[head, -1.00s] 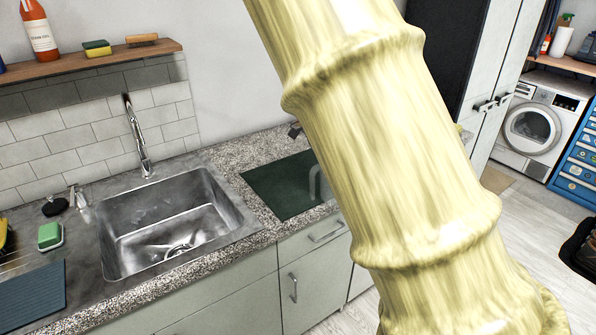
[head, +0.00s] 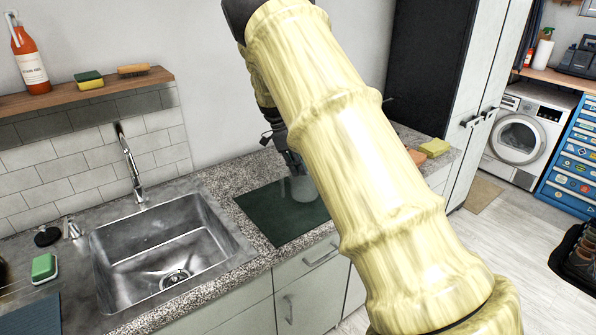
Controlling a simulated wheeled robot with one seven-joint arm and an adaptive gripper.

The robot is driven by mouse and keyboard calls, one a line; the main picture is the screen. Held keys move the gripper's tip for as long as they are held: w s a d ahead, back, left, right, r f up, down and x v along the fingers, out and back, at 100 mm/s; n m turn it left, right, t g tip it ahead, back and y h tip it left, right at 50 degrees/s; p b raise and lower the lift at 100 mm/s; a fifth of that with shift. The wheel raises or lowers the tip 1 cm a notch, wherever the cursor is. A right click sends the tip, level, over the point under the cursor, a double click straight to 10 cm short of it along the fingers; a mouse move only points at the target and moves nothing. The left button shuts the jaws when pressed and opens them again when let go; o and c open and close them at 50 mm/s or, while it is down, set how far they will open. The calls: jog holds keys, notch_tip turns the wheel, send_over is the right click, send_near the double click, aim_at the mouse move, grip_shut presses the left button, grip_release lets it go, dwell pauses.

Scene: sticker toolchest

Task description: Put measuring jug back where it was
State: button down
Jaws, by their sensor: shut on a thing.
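A clear measuring jug (head: 303,189) is at the right part of the dark green mat (head: 262,219), right of the sink. My gripper (head: 294,172) is shut on the jug at its upper left side. My pale yellow arm hides the jug's right side and part of the mat. I cannot tell whether the jug's base touches the mat.
The steel sink (head: 165,245) lies left of the mat, with a tall tap (head: 130,165) behind it. A yellow sponge (head: 435,147) lies on the counter to the right of my arm. A wooden shelf (head: 85,92) with a red bottle (head: 30,62) is on the wall. The mat's left part is clear.

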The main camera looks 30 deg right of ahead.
aim_at(298, 194)
jog(key=f+p, duration=0.2)
jog(key=f, duration=0.1)
jog(key=shift+w+d+f, duration=0.1)
jog(key=shift+w+f, duration=0.2)
jog(key=shift+w, duration=0.1)
jog(key=c, duration=1.6)
grip_release()
jog(key=shift+o, duration=0.2)
jog(key=b+v, duration=0.4)
jog(key=v, duration=0.8)
